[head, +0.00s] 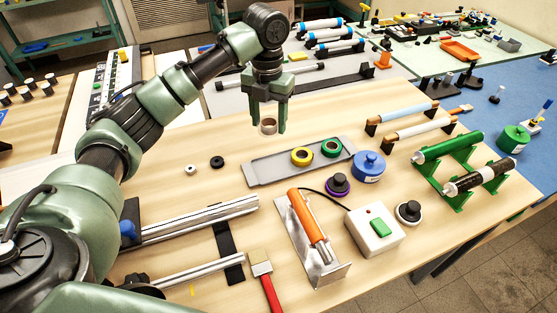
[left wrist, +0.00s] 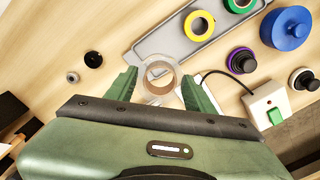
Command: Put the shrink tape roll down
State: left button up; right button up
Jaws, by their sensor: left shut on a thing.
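The shrink tape roll (head: 268,126), a clear ring with a brown core, is held between the fingers of my left gripper (head: 268,130). It hangs above the wooden table, behind the grey tray (head: 262,174). In the left wrist view the roll (left wrist: 158,73) sits between the two green fingers, and the grey tray (left wrist: 150,45) lies below and beyond it. A yellow tape roll (head: 302,156) and a green tape roll (head: 331,148) lie in the tray, leaving its left part bare. My right gripper is not in view.
A blue container (head: 368,166) stands close to the tray's right end. Bare table lies left of the tray, around a small black ring (head: 217,162).

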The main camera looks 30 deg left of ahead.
aim_at(270, 169)
pick_arm(q)
notch_tip(270, 169, down, 15)
jog(key=shift+r+p, duration=0.2)
jog(key=shift+p, duration=0.75)
jog(key=shift+f, duration=0.2)
jog(key=shift+f, duration=0.15)
jog(key=o, duration=1.1)
jog(key=shift+c, duration=0.2)
notch_tip(270, 169, up, 12)
jog(key=b, duration=0.1)
jog(key=shift+r+b, duration=0.2)
jog(key=shift+b, duration=0.1)
